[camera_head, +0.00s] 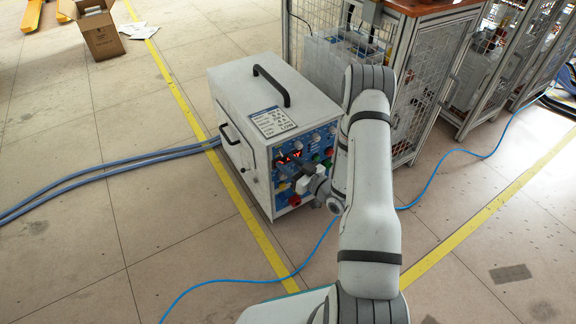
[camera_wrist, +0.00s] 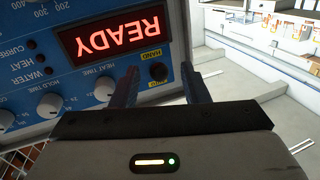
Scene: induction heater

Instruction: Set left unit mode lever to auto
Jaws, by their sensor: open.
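The induction heater unit (camera_head: 240,110) is a white box with a blue control panel on its front right side. In the wrist view its panel shows upside down, with a red READY display (camera_wrist: 112,30). A small black mode lever (camera_wrist: 158,72) sits beside the display, with yellow labels above and below it; one seems to read HAND. My gripper (camera_wrist: 160,82) is open, its two dark fingers on either side of the lever in the picture. I cannot tell whether they touch it. In the head view my gripper (camera_head: 308,178) is close to the panel, partly hiding it.
White knobs (camera_wrist: 50,104) sit near the display on the panel. Wire-mesh cabinets (camera_head: 435,90) stand behind and right of the unit. Blue hoses (camera_head: 110,170) run left across the floor, and a thin blue cable (camera_head: 240,281) crosses in front. A cardboard box (camera_head: 100,35) stands far left.

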